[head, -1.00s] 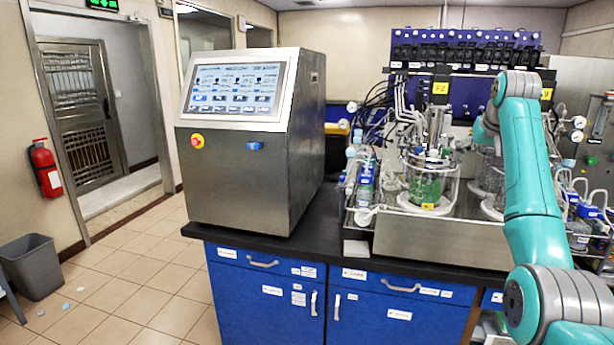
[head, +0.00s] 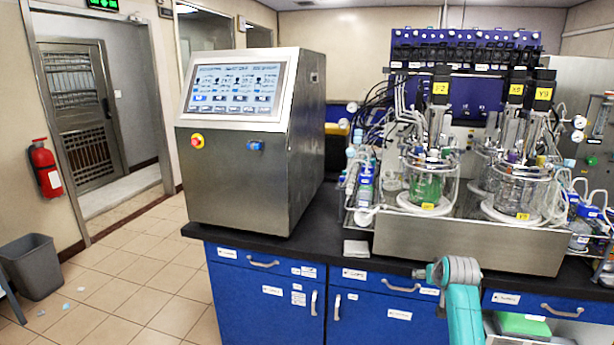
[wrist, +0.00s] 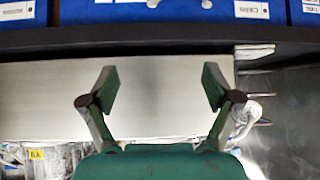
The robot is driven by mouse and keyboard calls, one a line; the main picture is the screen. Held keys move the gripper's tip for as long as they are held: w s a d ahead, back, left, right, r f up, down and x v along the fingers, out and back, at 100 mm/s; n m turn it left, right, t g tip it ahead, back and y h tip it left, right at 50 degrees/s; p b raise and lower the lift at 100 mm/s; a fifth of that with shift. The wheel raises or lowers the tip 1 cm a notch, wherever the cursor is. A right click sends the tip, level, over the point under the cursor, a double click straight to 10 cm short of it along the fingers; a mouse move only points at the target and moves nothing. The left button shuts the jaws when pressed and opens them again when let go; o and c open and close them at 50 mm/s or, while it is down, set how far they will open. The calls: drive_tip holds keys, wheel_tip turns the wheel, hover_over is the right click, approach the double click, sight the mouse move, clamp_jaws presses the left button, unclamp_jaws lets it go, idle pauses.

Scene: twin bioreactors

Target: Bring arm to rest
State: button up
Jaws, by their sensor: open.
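My gripper (wrist: 160,88) is in the wrist view with its two fingers spread apart and nothing between them. Behind the fingers are a pale metal surface, the dark bench edge and blue cabinet fronts. In the head view only part of my teal and grey arm (head: 463,300) shows, low in front of the bench's blue drawers. I cannot make out the gripper's fingers there. The left bioreactor (head: 427,185) with green contents and the right bioreactor (head: 520,195) with clear glass stand upright on the steel tray (head: 470,245), apart from my arm.
A steel control cabinet with a screen (head: 233,90) stands on the left of the black bench (head: 335,225). Blue drawers with handles (head: 262,264) face me. A grey bin (head: 32,265) and fire extinguisher (head: 46,168) are at the far left.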

drive_tip(key=s+a+f+t, duration=0.1)
drive_tip(key=s+a+f, duration=0.4)
drive_tip(key=s+f, duration=0.65)
drive_tip(key=s+a+f+t, duration=0.1)
drive_tip(key=s+a+f, duration=0.4)
drive_tip(key=s+f, duration=0.65)
drive_tip(key=s+a+f+n+t, duration=0.1)
drive_tip(key=s+a, duration=0.1)
drive_tip(key=s, duration=0.8)
drive_tip(key=s+a+f, duration=0.1)
drive_tip(key=s+a, duration=0.2)
drive_tip(key=s, duration=0.7)
drive_tip(key=s+a+r+t+y, duration=0.1)
drive_tip(key=s+r, duration=0.8)
drive_tip(key=s, duration=0.4)
drive_tip(key=s+a+r+n+t, duration=0.1)
drive_tip(key=s+a+r, duration=0.1)
drive_tip(key=s+r, duration=0.8)
drive_tip(key=s, duration=0.4)
drive_tip(key=shift+s+r+y, duration=0.25)
drive_tip(key=shift+r+y, duration=0.05)
drive_tip(key=shift+y, duration=0.1)
drive_tip(key=shift+a, duration=0.1)
